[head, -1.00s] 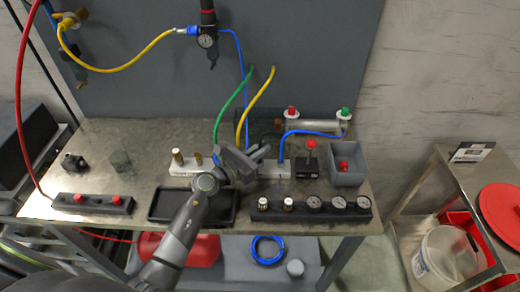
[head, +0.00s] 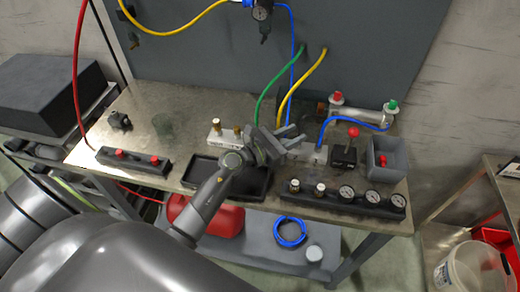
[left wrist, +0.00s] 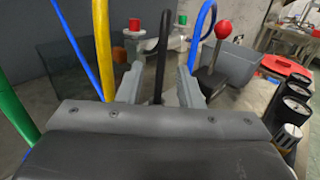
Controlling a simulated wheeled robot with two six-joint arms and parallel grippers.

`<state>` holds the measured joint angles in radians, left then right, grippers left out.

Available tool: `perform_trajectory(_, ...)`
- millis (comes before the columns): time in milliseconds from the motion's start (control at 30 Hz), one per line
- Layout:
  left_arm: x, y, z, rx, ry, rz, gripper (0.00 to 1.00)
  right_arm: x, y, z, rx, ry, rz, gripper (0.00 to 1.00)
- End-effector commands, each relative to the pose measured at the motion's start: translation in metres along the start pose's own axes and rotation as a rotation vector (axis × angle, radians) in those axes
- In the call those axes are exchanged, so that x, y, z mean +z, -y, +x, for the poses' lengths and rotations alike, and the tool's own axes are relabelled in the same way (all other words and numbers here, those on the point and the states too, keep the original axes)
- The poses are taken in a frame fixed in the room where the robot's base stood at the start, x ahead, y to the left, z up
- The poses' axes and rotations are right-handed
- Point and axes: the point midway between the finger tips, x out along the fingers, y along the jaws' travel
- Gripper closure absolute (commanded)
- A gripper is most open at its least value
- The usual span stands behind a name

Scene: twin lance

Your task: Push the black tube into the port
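The black tube (left wrist: 160,62) shows in the left wrist view as a thin upright piece that bends over at its top. It stands between the two fingers of my left gripper (left wrist: 158,88), with a gap on each side. My left gripper (head: 293,137) is open over the pale port block (head: 312,154) in the head view. The gripper hides the middle of that block, and I cannot make out the black tube or its port there. My right gripper is not in view.
Green (head: 268,88), yellow (head: 303,82) and blue (head: 327,128) tubes rise close around the gripper. A red-knobbed valve (head: 343,156) and a grey bin (head: 400,157) stand to the right. A gauge block (head: 333,198) and a black tray (head: 205,172) lie in front.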

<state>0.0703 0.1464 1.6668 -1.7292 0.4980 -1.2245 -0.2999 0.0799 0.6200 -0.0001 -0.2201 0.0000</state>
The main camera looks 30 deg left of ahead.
Motion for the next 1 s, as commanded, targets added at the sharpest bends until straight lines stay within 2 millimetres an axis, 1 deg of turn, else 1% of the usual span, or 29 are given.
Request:
perform_trajectory(33,-0.004,-0.001,-0.013,0.001,-0.003,0.002,0.67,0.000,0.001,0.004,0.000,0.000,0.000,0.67)
perform_trajectory(300,-0.005,0.000,-0.079,-0.001,-0.006,0.003,0.67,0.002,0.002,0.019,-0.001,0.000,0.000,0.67)
perform_trajectory(500,-0.004,0.001,-0.121,-0.003,-0.005,0.002,0.67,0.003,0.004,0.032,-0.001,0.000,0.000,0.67)
perform_trajectory(600,-0.004,0.000,-0.134,-0.001,-0.003,0.002,0.67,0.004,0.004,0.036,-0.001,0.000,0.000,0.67)
perform_trajectory(700,-0.002,0.000,-0.142,-0.001,-0.003,0.001,0.67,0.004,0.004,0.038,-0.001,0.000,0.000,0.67)
perform_trajectory(833,-0.001,0.000,-0.146,-0.001,-0.001,-0.001,0.67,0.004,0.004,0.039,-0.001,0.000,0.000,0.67)
perform_trajectory(1000,0.000,0.000,-0.146,-0.001,-0.001,-0.001,0.67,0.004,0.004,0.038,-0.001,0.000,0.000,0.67)
